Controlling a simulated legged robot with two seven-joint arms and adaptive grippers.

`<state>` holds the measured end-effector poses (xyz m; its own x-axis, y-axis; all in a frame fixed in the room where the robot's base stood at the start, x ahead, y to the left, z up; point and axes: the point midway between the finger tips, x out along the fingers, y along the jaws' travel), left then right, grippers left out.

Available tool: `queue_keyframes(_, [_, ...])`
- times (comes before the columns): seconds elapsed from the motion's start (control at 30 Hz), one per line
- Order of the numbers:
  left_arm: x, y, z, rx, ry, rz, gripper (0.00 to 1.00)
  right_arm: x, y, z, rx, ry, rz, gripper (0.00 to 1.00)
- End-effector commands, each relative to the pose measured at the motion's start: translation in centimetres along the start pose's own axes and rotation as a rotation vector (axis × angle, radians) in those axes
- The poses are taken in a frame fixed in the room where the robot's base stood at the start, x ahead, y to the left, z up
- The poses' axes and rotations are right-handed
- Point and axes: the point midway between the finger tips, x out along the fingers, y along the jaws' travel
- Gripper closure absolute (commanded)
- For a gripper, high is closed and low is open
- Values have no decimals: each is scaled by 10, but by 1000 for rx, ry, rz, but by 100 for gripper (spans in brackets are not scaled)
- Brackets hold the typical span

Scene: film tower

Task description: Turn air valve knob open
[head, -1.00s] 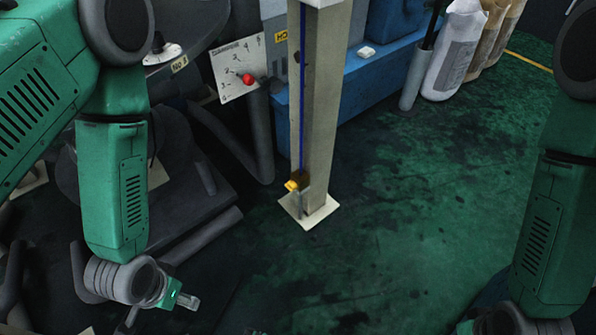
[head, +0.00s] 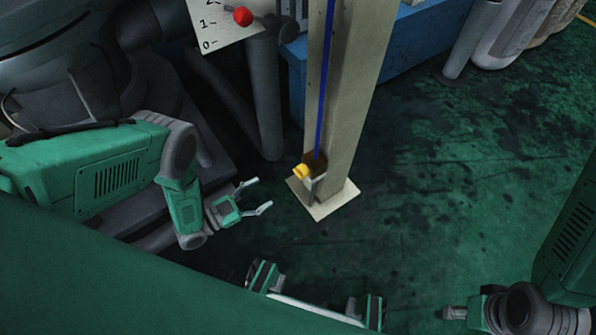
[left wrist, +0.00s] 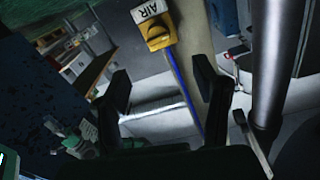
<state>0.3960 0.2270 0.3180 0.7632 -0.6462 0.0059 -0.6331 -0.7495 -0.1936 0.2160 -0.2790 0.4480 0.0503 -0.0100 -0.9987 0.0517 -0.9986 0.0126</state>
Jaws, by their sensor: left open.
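The yellow air valve knob (head: 301,172) sits low on a pale upright post (head: 342,100), where a blue hose (head: 325,80) runs down to it.
The post stands on a pale square base plate (head: 328,208). A sign with a red ball (head: 242,16) and grey pipes (head: 266,95) are behind my left arm. A blue box (head: 400,45) stands behind the post. The green floor (head: 450,170) right of the post is clear.

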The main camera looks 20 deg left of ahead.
Motion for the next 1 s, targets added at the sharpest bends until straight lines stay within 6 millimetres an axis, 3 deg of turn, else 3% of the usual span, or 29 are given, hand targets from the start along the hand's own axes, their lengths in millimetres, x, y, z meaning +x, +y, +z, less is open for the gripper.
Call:
queue_keyframes(0.3, [70, 0, 1, -1, 2, -1, 45, 21, 0, 1, 1, 0, 0, 60])
queue_keyframes(0.5, [104, 0, 2, -1, 0, -2, 45, 32, 0, 2, 1, 0, 0, 60])
queue_keyframes(0.7, [121, 0, 0, -2, -1, -1, 45, 36, 0, 2, 0, 0, 0, 60])
queue_keyframes(1.0, [123, 0, 0, -2, -2, -2, 45, 36, 0, 2, 0, 0, 0, 60])
